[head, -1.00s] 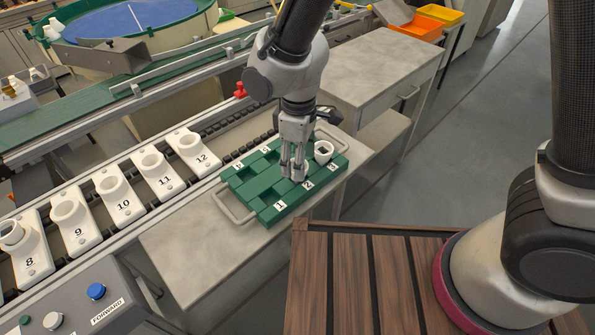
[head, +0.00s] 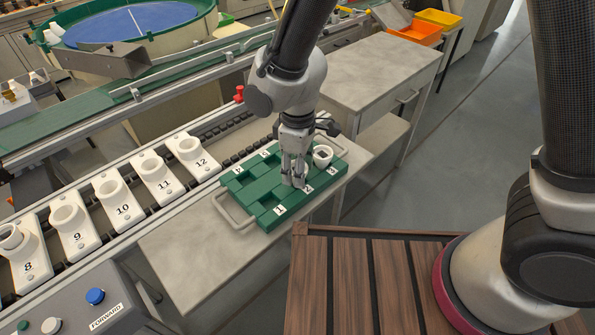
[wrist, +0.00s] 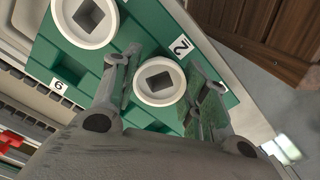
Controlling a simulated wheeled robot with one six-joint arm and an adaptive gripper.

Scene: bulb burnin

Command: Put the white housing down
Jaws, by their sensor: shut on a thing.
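My gripper (head: 293,182) is over the green tray (head: 268,196), at the pocket by label 2. In the wrist view my gripper (wrist: 160,72) has its fingers on either side of a white housing (wrist: 159,97), a round cup with a dark square hole, and is shut on it. The held housing is low at the tray; whether it touches the pocket floor I cannot tell. In the head view the fingers mostly hide it. Another white housing (head: 323,155) stands in the tray by label 3, and it also shows in the wrist view (wrist: 62,18).
The tray has a metal handle (head: 232,212) and lies on a grey bench top (head: 190,262). Left of it, a conveyor carries several numbered white holders (head: 122,200). A red knob (head: 239,94) stands behind the tray. A slatted wooden surface (head: 350,280) is in front.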

